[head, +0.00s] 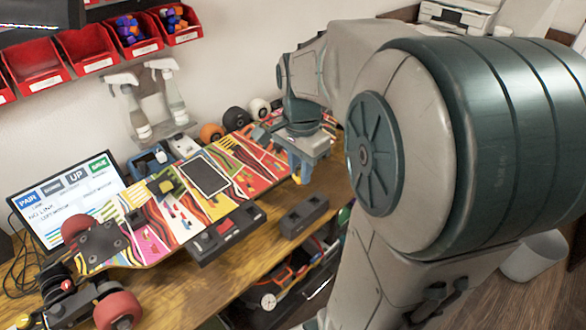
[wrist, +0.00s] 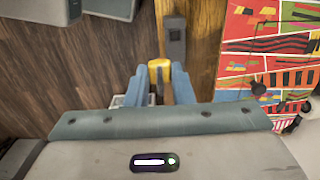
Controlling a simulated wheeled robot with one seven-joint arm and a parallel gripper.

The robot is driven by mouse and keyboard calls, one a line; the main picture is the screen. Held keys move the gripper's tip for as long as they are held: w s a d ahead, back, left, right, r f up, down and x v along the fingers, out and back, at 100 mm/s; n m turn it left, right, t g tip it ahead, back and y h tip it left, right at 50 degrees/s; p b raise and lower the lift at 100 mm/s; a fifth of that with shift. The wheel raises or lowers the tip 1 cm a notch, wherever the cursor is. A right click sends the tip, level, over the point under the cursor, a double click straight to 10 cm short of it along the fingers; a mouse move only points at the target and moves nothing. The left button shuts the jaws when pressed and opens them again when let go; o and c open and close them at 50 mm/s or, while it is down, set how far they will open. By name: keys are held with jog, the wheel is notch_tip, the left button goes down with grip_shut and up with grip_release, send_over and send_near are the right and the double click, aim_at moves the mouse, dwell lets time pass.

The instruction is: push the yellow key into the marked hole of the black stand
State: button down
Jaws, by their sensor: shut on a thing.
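My gripper (wrist: 160,84) is shut on the yellow key (wrist: 160,66), which shows between its two blue fingers in the wrist view. In the head view my gripper (head: 299,172) is over the right end of the board, and the key cannot be made out there. In the head view the stand (head: 306,215) sits near the table's front edge, below and right of the board. I cannot make out the hole's mark.
A colourful skateboard deck (head: 150,238) lies along the wooden table (head: 262,258). A dark block with red parts (head: 226,233) stands left of the stand. An open drawer of tools (head: 278,290) is below the table edge.

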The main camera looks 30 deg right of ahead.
dwell(0.3)
jog(key=w, duration=0.2)
jog(key=w+p, duration=0.1)
jog(key=shift+w+d, duration=0.25)
jog(key=shift+w, duration=0.1)
jog(key=shift+f+b, duration=4.8)
jog(key=shift+f, duration=2.35)
jog(key=shift+f+b, duration=0.75)
jog(key=shift+f, duration=0.65)
